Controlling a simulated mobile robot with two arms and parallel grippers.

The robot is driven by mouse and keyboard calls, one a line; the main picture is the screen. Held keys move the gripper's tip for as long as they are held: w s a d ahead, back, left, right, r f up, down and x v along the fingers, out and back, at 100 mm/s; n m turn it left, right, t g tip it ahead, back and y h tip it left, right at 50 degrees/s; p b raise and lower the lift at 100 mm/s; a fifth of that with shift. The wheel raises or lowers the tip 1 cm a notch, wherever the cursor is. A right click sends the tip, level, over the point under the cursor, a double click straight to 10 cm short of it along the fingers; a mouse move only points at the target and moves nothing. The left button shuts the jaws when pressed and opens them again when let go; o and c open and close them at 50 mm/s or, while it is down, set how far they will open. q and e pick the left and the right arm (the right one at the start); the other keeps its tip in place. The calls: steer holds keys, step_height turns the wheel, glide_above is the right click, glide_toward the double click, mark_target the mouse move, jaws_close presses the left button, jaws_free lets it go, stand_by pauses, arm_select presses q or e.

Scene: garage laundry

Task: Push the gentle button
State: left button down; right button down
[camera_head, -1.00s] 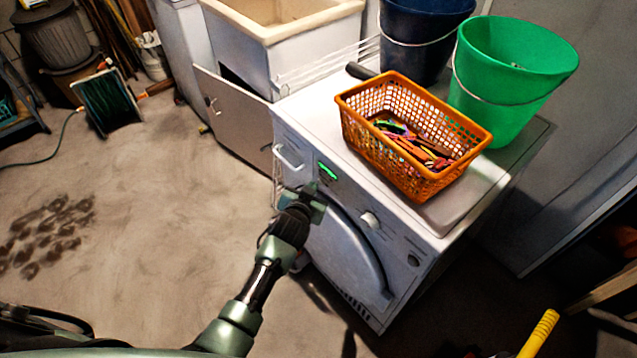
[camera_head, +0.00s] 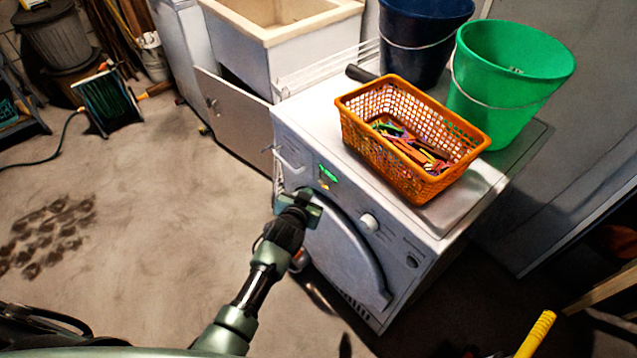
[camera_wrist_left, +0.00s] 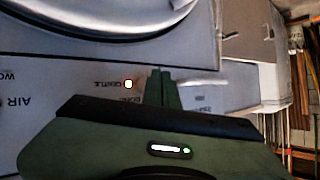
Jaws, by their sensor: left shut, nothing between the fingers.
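The gentle button (camera_wrist_left: 128,84) shows in the left wrist view as a small glowing white-orange spot beside an upside-down "GENTLE" label. It is on the front panel of the white laundry machine (camera_head: 400,250). In the head view a small yellow-orange light (camera_head: 323,186) shows below the green display (camera_head: 328,173). My left gripper (camera_head: 314,207) is shut and empty, in front of the machine just below that light. In the left wrist view its closed fingertips (camera_wrist_left: 161,82) are right of the button and do not cover it. I cannot tell whether they touch the panel. My right gripper is out of view.
An orange basket (camera_head: 365,140) of clothespins, a green bucket (camera_head: 510,75) and a dark blue bucket (camera_head: 425,35) stand on the machine. A dial (camera_head: 369,222) and the round door are on its front. The floor at left is mostly clear.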

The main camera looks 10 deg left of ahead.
arm_select(q)
steer(key=s+a+p, duration=0.1)
steer(key=s+a, duration=0.1)
steer(key=s+a+p, duration=0.1)
steer(key=s+p, duration=0.1)
steer(key=shift+s+a+p, duration=0.3)
steer(key=shift+s+a, duration=0.05)
stand_by(0.3)
stand_by(1.9)
